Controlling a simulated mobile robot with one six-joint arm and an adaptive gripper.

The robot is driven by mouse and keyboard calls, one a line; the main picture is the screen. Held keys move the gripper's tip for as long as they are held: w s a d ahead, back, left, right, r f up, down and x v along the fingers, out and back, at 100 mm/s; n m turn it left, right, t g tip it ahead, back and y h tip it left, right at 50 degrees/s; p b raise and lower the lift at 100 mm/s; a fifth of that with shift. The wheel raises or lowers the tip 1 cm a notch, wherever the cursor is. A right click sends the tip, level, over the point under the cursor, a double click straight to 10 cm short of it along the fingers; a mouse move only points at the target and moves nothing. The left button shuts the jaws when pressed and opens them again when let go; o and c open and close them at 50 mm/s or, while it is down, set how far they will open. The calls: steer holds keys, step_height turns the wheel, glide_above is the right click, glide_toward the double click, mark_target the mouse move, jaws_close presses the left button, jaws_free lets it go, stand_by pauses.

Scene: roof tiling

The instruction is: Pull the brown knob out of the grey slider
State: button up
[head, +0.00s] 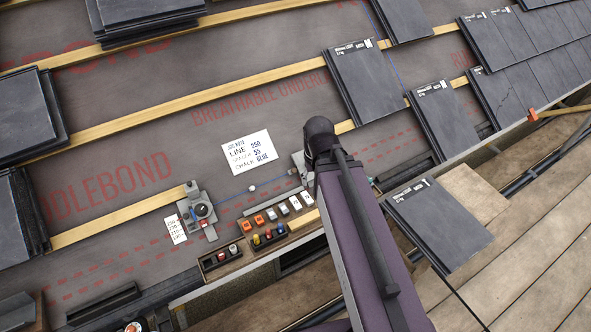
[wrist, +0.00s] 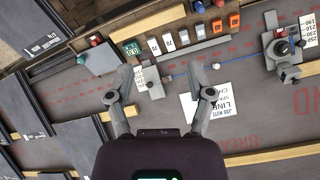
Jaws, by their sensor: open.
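I cannot tell for certain which piece is the grey slider, or make out a clearly brown knob. My arm hides this area in the head view.
A grey dial unit (head: 200,211) stands left on the batten, joined by a blue line. A wooden tray (head: 262,238) holds several coloured blocks. A white job note (head: 248,152) lies on the underlay. Dark slates (head: 366,83) and a loose slate (head: 438,222) lie right.

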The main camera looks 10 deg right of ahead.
steer(key=w+f+n+t+b, duration=0.1)
steer(key=w+f+b, duration=0.6)
steer(key=w, duration=0.2)
steer(key=n+t+y+b, duration=0.1)
steer(key=n+t+b, duration=0.2)
steer(key=b, duration=0.7)
glide_toward(294, 170)
steer(key=v, duration=0.4)
steer(key=shift+s+d+r, duration=0.2)
steer(key=shift+d, duration=0.1)
steer(key=shift+f+b, duration=0.1)
steer(key=shift+b, duration=0.2)
steer(key=b+x, duration=0.8)
steer(key=x, duration=0.1)
steer(key=b+x, duration=0.4)
steer(key=shift+w+a+f, duration=0.15)
steer(key=shift+w+a, duration=0.05)
steer(key=shift+a, duration=0.1)
jaws_close()
